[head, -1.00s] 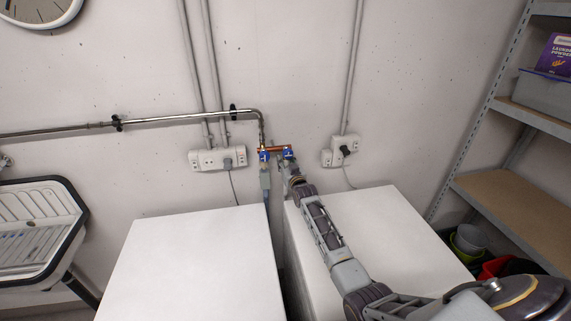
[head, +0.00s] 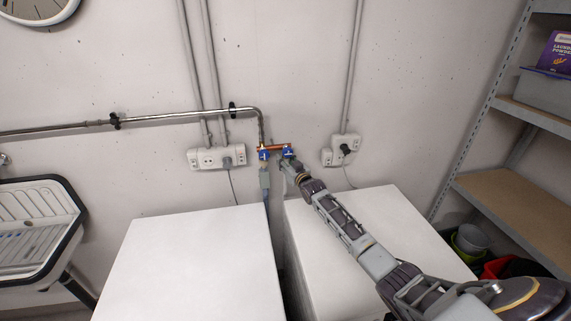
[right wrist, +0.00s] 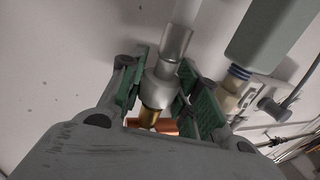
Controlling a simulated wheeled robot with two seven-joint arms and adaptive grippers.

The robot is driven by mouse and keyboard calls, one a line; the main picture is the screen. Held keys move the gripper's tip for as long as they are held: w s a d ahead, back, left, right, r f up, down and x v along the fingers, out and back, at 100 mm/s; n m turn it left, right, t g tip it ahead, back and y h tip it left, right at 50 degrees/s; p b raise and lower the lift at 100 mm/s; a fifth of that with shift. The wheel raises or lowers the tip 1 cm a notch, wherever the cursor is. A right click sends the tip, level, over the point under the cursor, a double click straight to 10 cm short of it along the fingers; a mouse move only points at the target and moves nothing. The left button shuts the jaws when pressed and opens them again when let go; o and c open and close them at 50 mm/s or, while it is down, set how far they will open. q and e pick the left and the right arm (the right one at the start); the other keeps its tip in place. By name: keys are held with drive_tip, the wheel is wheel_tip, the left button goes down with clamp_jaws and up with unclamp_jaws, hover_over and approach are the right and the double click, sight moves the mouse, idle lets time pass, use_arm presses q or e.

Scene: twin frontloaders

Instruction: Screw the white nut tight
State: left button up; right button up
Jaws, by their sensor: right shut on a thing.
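The white nut (right wrist: 158,92) sits at the end of a pale hose (right wrist: 187,12), against a brass tap outlet (right wrist: 149,116). My right gripper (head: 288,164) is at the right-hand blue-handled tap (head: 287,153) on the wall. In the right wrist view its green-padded fingers lie on both sides of the nut, shut on it. The nut looks in line with the outlet; how far it is threaded cannot be told. In the head view the nut is too small and covered to make out. My left gripper is in neither view.
Copper pipe (head: 270,146) joins the taps. Two white machines (head: 190,260) stand below with a narrow gap between. Sockets (head: 341,150) and a shelf (head: 515,200) are to the right.

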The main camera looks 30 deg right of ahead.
drive_tip(key=shift+r+y, duration=0.1)
drive_tip(key=shift+y, duration=0.2)
drive_tip(key=shift+a+r+n+y+b, duration=0.15)
drive_tip(key=shift+n+y+b, duration=0.2)
drive_tip(key=shift+b, duration=0.25)
drive_tip(key=shift+f+n+y+b, duration=0.2)
drive_tip(key=shift+n+y+b, duration=0.25)
drive_tip(key=shift+y+b, duration=0.15)
drive_tip(key=shift+a+r+n+y+b, duration=0.1)
drive_tip(key=shift+n+y+b, duration=0.3)
drive_tip(key=shift+b, duration=0.3)
drive_tip(key=shift+f+g+y+b, duration=0.2)
drive_tip(key=shift+g+y+b, duration=0.15)
drive_tip(key=shift+b, duration=0.1)
drive_tip(key=shift+f, duration=0.1)
drive_tip(key=o, duration=0.9)
drive_tip(key=shift+s, duration=0.1)
drive_tip(key=shift+c, duration=0.2)
